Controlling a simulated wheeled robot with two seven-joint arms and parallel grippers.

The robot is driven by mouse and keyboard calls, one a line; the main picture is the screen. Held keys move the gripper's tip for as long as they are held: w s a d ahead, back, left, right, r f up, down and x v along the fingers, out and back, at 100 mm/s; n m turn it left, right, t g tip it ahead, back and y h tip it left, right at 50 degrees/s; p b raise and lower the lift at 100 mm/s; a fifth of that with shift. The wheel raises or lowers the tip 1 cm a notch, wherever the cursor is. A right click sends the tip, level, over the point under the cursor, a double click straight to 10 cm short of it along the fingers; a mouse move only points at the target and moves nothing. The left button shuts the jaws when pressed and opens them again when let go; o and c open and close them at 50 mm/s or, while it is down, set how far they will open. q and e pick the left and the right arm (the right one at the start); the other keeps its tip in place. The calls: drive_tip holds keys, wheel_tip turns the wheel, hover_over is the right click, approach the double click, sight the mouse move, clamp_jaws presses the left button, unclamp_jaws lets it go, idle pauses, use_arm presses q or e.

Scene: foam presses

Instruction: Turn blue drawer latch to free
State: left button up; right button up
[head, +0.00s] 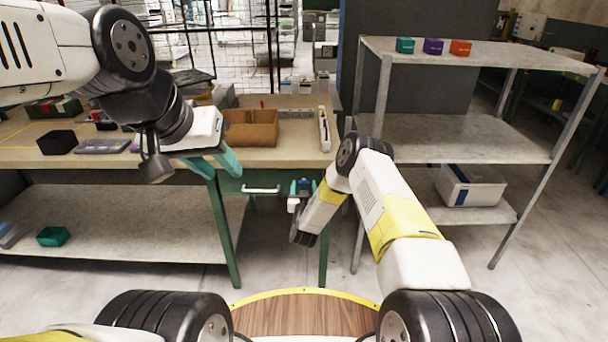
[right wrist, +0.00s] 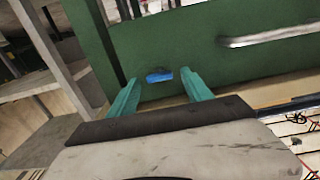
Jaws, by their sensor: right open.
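The blue drawer latch (right wrist: 158,75) is a small blue bar on the green drawer front (right wrist: 200,60). In the right wrist view its long side runs roughly along the line of the drawer handle (right wrist: 280,37). My right gripper (right wrist: 164,85) is open, its teal fingers apart, with the latch showing between and just beyond the tips. I cannot tell whether they touch the drawer front. In the head view my right gripper (head: 303,186) is at the right end of the drawer and largely hides the latch. My left gripper (head: 222,174) is open and empty in front of the bench edge.
The workbench (head: 285,154) carries a cardboard box (head: 250,127) and a black box (head: 57,142). A grey shelf (head: 455,135) stands right of it, with small coloured boxes above and a white bin (head: 470,186) below. Floor is open before the drawer.

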drive_tip(key=shift+w, duration=0.55)
drive_tip(key=shift+c, duration=0.5)
clamp_jaws()
